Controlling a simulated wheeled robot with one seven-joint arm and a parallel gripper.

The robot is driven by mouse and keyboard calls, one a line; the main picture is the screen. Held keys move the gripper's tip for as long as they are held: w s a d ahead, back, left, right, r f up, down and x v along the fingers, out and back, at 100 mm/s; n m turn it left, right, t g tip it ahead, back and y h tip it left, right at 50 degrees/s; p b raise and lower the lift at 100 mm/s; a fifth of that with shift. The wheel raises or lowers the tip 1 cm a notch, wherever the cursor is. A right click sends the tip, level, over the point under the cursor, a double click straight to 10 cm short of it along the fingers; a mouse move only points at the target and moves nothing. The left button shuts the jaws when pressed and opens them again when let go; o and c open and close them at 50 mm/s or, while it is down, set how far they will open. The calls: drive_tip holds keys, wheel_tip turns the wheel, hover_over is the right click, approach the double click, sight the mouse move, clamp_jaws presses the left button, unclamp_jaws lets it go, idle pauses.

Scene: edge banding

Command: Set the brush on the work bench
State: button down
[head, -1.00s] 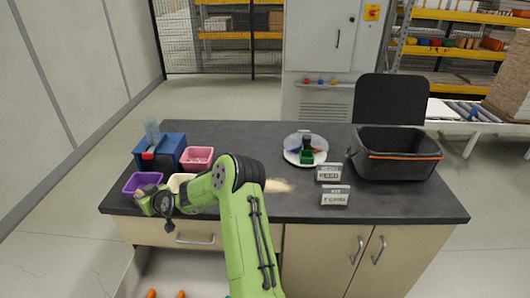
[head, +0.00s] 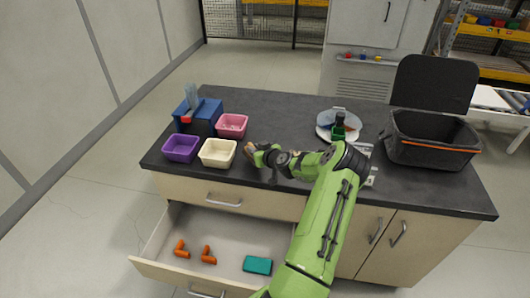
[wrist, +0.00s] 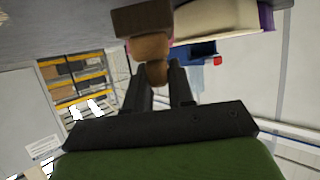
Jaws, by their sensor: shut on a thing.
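My gripper (wrist: 160,88) is shut on the brush in the wrist view. The brush has a rounded wooden handle (wrist: 156,72) between the fingers and a dark brown block (wrist: 145,18) beyond it. The work bench (head: 262,112) has a dark grey top and pale wooden fronts. In the head view my gripper (head: 262,153) is low over its front part, just right of the cream bin (head: 217,153). The brush (head: 250,148) is small and partly hidden there. I cannot tell whether it touches the top.
A purple bin (head: 181,148), pink bin (head: 232,125) and blue box (head: 198,116) stand left. A plate (head: 324,131) with items and a black crate (head: 432,153) stand right. Below, an open drawer (head: 222,262) holds orange pieces and a teal block. The back middle is clear.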

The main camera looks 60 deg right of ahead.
drive_tip(key=shift+f, duration=1.6)
drive_tip(key=shift+f+b, duration=0.1)
drive_tip(key=shift+b, duration=0.2)
drive_tip(key=c, duration=1)
unclamp_jaws()
drive_tip(key=shift+o, duration=0.2)
